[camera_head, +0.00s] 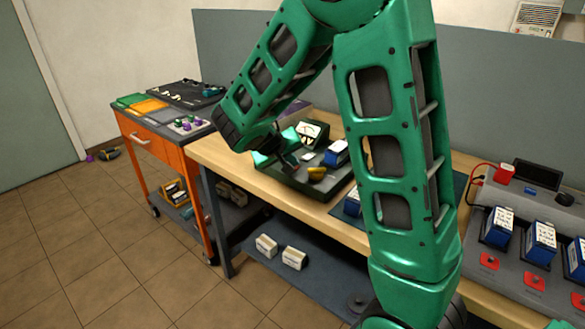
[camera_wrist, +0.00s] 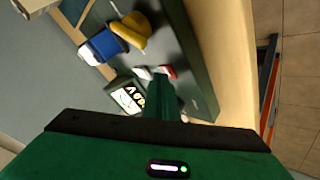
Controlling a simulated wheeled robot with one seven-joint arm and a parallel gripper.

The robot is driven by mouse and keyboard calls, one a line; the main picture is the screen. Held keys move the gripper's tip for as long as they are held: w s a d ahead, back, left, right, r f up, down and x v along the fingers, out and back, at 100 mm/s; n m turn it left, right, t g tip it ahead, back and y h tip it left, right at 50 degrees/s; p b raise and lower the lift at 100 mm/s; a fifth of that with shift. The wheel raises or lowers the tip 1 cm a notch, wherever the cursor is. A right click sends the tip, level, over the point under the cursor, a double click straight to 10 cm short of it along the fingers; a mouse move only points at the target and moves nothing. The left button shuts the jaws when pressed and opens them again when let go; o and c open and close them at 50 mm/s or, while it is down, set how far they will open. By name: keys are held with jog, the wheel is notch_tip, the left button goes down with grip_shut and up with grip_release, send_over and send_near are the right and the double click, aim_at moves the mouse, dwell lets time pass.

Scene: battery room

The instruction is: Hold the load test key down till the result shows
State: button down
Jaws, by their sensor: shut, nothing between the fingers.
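The load tester has a white-faced dial meter (camera_head: 309,132) and sits on a dark green tray (camera_head: 328,193) on the workbench. The meter also shows in the wrist view (camera_wrist: 127,97). In the wrist view a red key (camera_wrist: 168,72) and a white key (camera_wrist: 142,73) lie beside the meter. No label is readable, so I cannot tell which is the load test key. My gripper (camera_wrist: 164,82) is shut and empty, pointing down with its tips close to the red key. Contact cannot be told. The dial reading is too small to read.
A blue and white battery (camera_head: 337,153) and a yellow object (camera_head: 316,173) stand close to the keys on the tray. An orange cart (camera_head: 150,144) is at the left. More batteries (camera_head: 541,241) stand in a grey station at the right.

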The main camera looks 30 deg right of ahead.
jog(key=shift+r, duration=0.1)
dwell(0.3)
jog(key=shift+r, duration=0.7)
jog(key=shift+r, duration=0.15)
jog(key=shift+r, duration=2.35)
